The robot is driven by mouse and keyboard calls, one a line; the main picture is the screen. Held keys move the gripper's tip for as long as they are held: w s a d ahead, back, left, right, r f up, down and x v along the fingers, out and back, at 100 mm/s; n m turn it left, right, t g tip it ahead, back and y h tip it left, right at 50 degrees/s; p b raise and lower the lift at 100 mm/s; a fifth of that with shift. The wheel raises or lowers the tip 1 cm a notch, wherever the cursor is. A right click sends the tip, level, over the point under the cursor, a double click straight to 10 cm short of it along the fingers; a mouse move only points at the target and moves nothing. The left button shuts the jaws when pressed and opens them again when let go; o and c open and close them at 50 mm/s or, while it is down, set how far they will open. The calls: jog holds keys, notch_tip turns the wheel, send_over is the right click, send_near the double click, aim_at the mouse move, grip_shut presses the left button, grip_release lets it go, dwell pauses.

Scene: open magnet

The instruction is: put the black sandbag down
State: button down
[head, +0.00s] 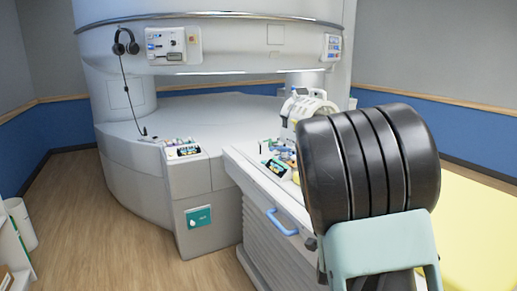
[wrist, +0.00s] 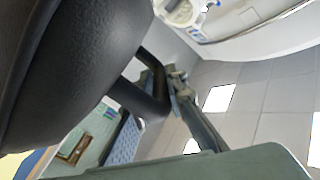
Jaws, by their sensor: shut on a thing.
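The black sandbag (wrist: 65,60) fills the left of the wrist view, close to the camera, with a smooth, leathery dark surface. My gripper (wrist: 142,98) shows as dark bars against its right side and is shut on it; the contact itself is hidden. In the head view a large black rounded body with several grooves (head: 370,160) stands at the right, above a pale green part of my arm; it appears to be the same sandbag. It is held up in front of the table, and its underside is hidden.
A white patient table (head: 262,220) with a blue handle (head: 281,221) lies behind the bag, with small items and a white ring-shaped coil (head: 307,104) on it. The open magnet (head: 205,115) stands behind. Headphones (head: 125,42) hang on it.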

jog(key=s+a+f+n+t+y, duration=0.15)
jog(key=a+f+n+y, duration=0.35)
jog(key=a, duration=0.5)
notch_tip(320, 180, up, 16)
jog(key=m+p, duration=0.1)
jog(key=p, duration=1.4)
jog(key=shift+s+y, duration=0.15)
jog(key=shift+y, duration=0.25)
jog(key=shift+a, duration=0.1)
